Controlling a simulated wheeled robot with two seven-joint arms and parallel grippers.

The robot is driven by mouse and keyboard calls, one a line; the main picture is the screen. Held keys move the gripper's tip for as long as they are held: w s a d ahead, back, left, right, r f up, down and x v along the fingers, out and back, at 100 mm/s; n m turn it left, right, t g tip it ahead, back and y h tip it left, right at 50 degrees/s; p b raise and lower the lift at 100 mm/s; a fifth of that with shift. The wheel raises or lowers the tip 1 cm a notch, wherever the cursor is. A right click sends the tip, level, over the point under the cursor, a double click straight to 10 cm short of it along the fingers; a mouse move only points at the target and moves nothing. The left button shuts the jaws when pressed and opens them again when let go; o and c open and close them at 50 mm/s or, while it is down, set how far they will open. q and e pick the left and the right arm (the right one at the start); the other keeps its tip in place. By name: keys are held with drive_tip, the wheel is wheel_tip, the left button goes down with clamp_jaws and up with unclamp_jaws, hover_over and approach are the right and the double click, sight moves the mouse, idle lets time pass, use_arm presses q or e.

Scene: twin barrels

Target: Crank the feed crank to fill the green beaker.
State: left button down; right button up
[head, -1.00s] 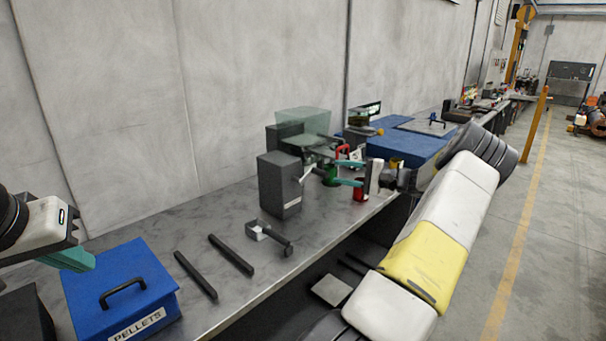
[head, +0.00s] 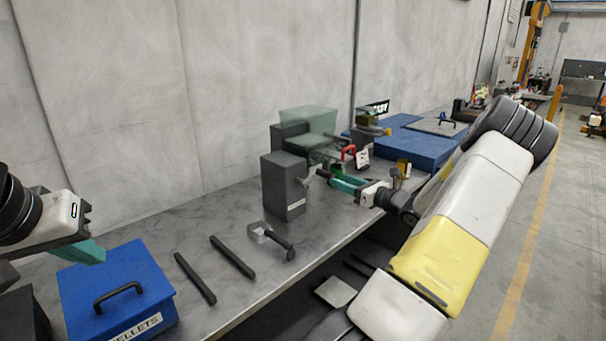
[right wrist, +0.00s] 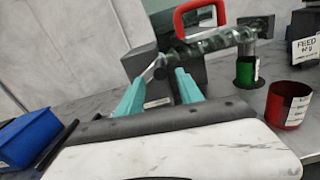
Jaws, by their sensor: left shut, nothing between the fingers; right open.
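The feed unit has a dark grey box (head: 283,186), a clear greenish hopper (head: 308,121) and a red handle (head: 349,152). A pale grey lever, seemingly the feed crank (right wrist: 153,69), sticks out from it; its far parts are hard to make out. The green beaker (right wrist: 246,70) stands under the clear tube (right wrist: 215,40), and what looks like its top shows in the head view (head: 336,169). My right gripper (head: 335,181) is open, its teal fingers (right wrist: 165,78) pointing at the lever, apparently not closed on it. My left gripper (head: 103,260) is shut and empty above the pellets box.
A red cup (right wrist: 287,104) stands right of the green beaker. A blue PELLETS box (head: 120,290) is at the front left. Two dark bars (head: 232,257) and a handled metal piece (head: 270,240) lie on the grey bench. A FEED sign (right wrist: 304,45) stands behind the red cup.

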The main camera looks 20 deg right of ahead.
sight(318, 171)
drive_tip(key=x, duration=0.7)
drive_tip(key=shift+w+a, duration=0.1)
drive_tip(key=shift+w, duration=0.2)
clamp_jaws()
idle(1.1)
